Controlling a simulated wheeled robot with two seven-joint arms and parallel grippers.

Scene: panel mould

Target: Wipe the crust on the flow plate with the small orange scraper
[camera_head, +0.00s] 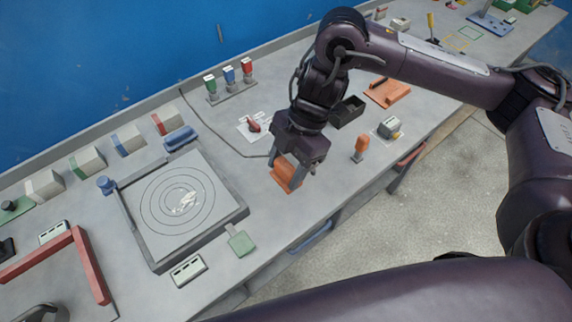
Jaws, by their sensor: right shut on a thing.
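The flow plate (153,236) is a light grey square slab in a dark frame, marked with rings. A whitish crust (185,203) lies near the middle of the rings. My right gripper (290,170) points down at the bench, right of the flow plate and apart from it. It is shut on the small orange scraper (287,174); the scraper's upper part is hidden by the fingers. I cannot tell whether the scraper touches the bench. My left gripper is not in view.
A green paddle (241,242) lies by the plate's near right corner. A blue knob (105,185) stands at its left corner. An orange-topped peg (361,147), a black box (347,110) and an orange tray (387,92) stand to the right. Bare bench lies between plate and gripper.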

